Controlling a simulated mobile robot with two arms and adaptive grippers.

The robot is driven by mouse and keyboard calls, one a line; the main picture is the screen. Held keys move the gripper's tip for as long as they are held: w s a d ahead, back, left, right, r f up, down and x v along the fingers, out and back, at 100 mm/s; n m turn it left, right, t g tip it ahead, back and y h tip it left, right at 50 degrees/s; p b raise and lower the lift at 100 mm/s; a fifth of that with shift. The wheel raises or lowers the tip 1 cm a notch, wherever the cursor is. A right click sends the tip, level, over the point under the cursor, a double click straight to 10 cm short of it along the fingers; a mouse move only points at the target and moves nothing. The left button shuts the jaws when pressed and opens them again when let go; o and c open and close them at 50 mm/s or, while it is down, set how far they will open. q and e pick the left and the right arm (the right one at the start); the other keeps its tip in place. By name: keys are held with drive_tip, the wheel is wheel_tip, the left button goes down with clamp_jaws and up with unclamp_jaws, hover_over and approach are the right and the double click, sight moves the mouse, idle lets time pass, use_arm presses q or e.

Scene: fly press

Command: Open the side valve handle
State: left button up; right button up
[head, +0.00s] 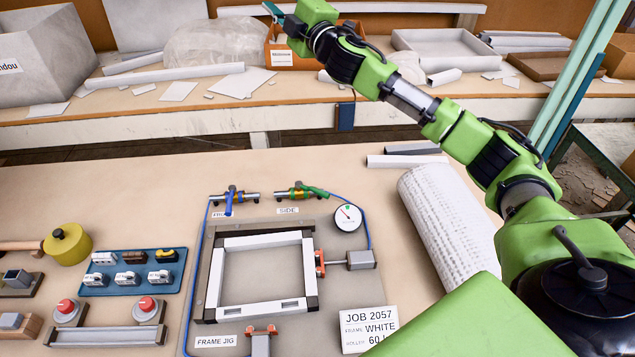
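The side valve (284,195) is at the back of the jig board, behind the SIDE label (287,210). Its green handle (312,190) lies roughly along the pipe, pointing right. The front valve (247,196) is to its left; its blue handle (229,203) points across the pipe, toward me. My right arm comes in from the right and reaches over the back bench. My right gripper (274,12) is at the top edge, far beyond the side valve and apart from it. Its fingers are too small and unclear to read. My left gripper is out of view.
A white frame (308,270) sits in the jig, beside a pressure gauge (348,217) and red-tipped clamps (320,263). A blue tray of small parts (130,282) and red buttons (146,304) are left. A white roll (450,225) lies right. Bare table surrounds the valves' far side.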

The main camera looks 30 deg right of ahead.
drive_tip(key=d+f+m+g+h, duration=0.3)
drive_tip(key=f+m+h, duration=0.1)
drive_tip(key=f+m, duration=0.2)
drive_tip(key=m+g+p, duration=0.4)
drive_tip(key=m+g, duration=0.1)
drive_tip(key=g, duration=1.1)
approach(318, 190)
drive_tip(key=shift+y, duration=0.3)
drive_tip(key=x, duration=0.4)
drive_tip(key=p+x, duration=0.1)
drive_tip(key=x, duration=0.3)
drive_tip(key=shift+d+f, duration=0.3)
clamp_jaws()
